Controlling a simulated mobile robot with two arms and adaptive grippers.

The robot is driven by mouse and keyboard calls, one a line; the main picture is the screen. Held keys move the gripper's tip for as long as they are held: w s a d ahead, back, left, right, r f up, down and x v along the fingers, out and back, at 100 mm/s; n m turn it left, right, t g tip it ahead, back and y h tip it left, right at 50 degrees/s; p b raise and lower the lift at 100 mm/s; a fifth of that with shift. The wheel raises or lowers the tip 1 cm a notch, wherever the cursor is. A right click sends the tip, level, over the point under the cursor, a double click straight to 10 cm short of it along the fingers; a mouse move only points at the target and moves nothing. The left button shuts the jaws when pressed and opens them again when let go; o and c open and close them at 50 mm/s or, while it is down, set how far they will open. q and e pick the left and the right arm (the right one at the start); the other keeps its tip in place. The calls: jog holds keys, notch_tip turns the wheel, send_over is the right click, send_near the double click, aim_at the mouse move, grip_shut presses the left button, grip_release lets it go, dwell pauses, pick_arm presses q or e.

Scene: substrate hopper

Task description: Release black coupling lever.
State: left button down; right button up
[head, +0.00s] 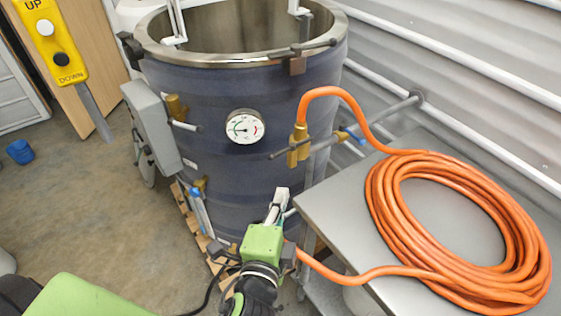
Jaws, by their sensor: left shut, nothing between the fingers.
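An orange hose (350,101) runs down into a brass coupling (298,146) on the right side of the dark blue tank (210,90). A thin dark lever (281,154) sticks out to the left of the coupling, roughly level. My left gripper (279,203) is low in front of the tank, beyond its green wrist housing (262,243). It is shut and empty, below the coupling and apart from the lever. Its fingertips are small and hard to make out. My right gripper is not in view.
A grey metal table (330,210) at the right bears a coiled orange hose (390,215). Its lower run passes close to my left wrist. A pipe with a blue handle (351,134) runs between tank and wall. A yellow UP/DOWN pendant (50,40) hangs upper left. The left floor is mostly clear.

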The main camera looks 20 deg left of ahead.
pick_arm(q)
send_near(283, 152)
jog(key=w+d, duration=0.2)
jog(key=w, duration=0.1)
jog(key=w+a, duration=0.1)
jog(key=w+a+f, duration=0.1)
jog(key=shift+w+a, duration=0.3)
jog(key=shift+a, duration=0.05)
jog(key=shift+d, duration=0.1)
